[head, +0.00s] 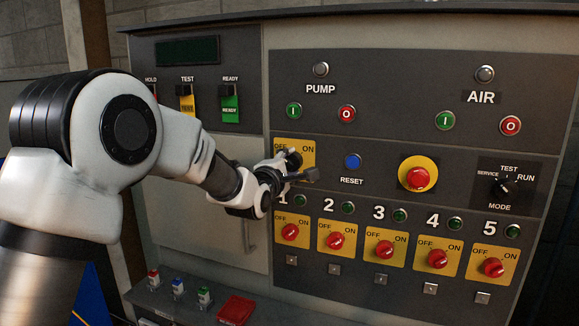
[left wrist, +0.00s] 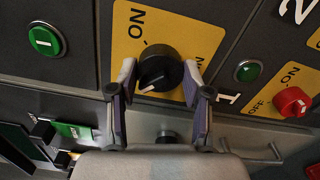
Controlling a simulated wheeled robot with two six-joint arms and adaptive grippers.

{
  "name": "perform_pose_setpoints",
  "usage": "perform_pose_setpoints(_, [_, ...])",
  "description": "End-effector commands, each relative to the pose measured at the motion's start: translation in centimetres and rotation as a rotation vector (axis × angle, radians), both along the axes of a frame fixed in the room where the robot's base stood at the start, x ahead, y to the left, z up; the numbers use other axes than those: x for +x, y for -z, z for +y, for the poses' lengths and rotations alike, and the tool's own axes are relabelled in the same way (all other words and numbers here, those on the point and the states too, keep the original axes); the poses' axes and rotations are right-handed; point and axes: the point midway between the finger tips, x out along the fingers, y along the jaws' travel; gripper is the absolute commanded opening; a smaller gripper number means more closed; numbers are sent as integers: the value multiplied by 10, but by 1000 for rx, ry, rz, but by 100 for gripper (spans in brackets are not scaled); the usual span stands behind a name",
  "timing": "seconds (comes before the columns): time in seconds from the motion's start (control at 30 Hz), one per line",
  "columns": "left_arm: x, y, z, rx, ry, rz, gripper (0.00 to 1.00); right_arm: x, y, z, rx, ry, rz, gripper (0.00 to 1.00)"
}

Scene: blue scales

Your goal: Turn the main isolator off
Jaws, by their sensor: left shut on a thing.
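The main isolator is a black rotary knob (left wrist: 160,72) on a yellow plate (left wrist: 130,30) marked OFF and ON. In the head view the plate (head: 307,144) is at the middle of the panel, partly covered by my gripper. My left gripper (head: 297,168) is at the knob. In the left wrist view its two fingers (left wrist: 160,82) are shut on the knob's sides. The knob's white mark shows at its lower left, away from the word ON. The word OFF is hidden in that view. My right gripper is not in view.
A blue reset button (head: 352,161) and a red emergency stop (head: 418,176) sit right of the isolator. Several red rotary switches (head: 337,240) line the row below. A mode selector (head: 506,185) is at far right. A red object (head: 236,310) lies on the ledge.

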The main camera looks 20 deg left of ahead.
Motion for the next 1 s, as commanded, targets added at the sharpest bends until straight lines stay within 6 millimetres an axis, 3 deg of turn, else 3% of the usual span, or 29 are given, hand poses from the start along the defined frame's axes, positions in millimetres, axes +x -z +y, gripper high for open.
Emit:
perform_pose_setpoints(0.3, [0,2,0,-3,0,3,14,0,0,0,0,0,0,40])
perform_pose_setpoints(0.33, [0,2,0,-3,-1,3,59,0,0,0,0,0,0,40])
perform_pose_setpoints(0.37, [0,2,0,-3,0,3,70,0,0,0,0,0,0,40])
perform_pose_setpoints(0.4, [0,2,0,-2,0,3,74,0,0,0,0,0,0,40])
perform_pose_setpoints(0.77, [-5,0,0,-1,-1,1,74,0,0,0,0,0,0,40])
perform_pose_setpoints(0.87, [-21,0,0,-2,-1,2,74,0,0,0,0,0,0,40])
perform_pose_setpoints(1.0, [-56,0,0,-2,-1,2,74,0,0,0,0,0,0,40])
